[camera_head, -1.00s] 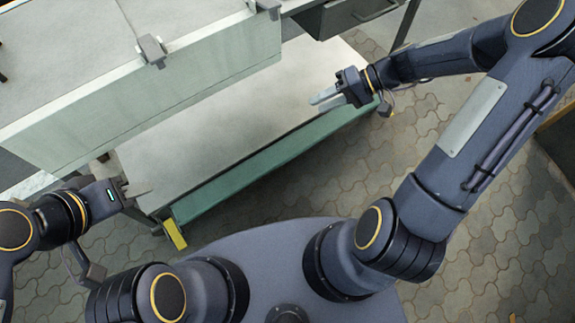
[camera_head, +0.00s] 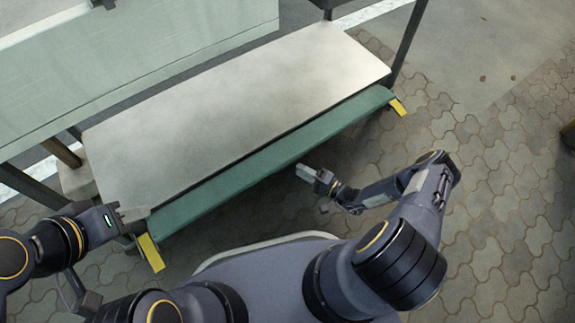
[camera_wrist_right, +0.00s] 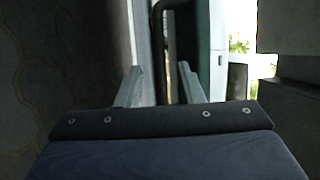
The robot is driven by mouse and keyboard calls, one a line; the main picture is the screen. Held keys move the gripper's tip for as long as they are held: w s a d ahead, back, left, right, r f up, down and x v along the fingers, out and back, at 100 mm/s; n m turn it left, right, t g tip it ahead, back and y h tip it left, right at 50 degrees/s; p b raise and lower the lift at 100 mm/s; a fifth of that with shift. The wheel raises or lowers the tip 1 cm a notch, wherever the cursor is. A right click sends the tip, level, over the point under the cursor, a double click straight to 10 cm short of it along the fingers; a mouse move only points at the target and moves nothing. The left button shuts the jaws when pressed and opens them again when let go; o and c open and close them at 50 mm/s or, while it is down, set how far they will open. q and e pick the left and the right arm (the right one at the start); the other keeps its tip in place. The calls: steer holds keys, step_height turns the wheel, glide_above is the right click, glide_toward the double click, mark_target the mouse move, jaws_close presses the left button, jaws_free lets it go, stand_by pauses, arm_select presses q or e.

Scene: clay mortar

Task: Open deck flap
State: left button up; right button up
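The long green flap (camera_head: 270,165) runs along the front edge of the pale deck board (camera_head: 245,110) in the head view, with a yellow piece at each end. Its upper face shows; its underside is hidden. My right gripper (camera_head: 310,173) is low in front of the flap's middle, close to its front edge; I cannot tell whether it touches. In the right wrist view its fingers (camera_wrist_right: 160,88) are apart, with a green surface (camera_wrist_right: 198,45) just ahead. My left gripper (camera_head: 130,215) is by the flap's left end, above the yellow piece; its finger gap is not clear.
A pale green upper panel (camera_head: 150,50) stands behind the deck board at the upper left. Dark posts (camera_head: 407,40) rise at the board's far right. The paved floor (camera_head: 480,190) at the right is clear.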

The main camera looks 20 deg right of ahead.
mark_target(288, 164)
steer(key=b+x, duration=0.2)
steer(key=x, duration=0.4)
steer(key=shift+w+a, duration=0.15)
steer(key=shift+a, duration=0.15)
jaws_close()
